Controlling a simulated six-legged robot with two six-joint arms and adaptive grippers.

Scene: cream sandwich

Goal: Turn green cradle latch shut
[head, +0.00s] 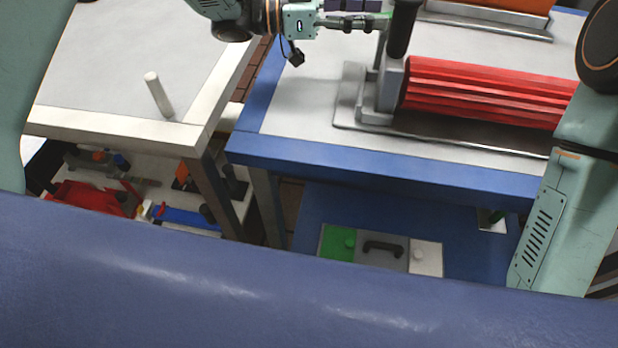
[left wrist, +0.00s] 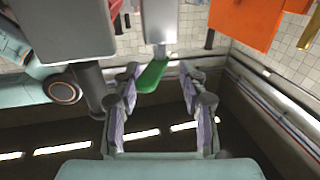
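The green latch (left wrist: 152,76) shows in the left wrist view as a short, tilted green lever below a pale grey post (left wrist: 158,22). In the head view only a small green piece (head: 384,15) shows beside a dark upright cylinder (head: 402,28). My left gripper (head: 372,14) reaches in from the left at the top of the head view. In the left wrist view its fingers (left wrist: 160,82) are spread, with the latch between or just beyond the tips; contact cannot be told. My right arm shows at the right edge; its gripper is out of view.
A red ribbed roller (head: 485,92) lies on the blue-edged table (head: 340,155), right of a grey bracket (head: 388,92). An orange part (head: 500,4) is behind. A white table (head: 100,65) with a white peg (head: 158,94) stands left. Orange panels (left wrist: 243,22) hang right in the wrist view.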

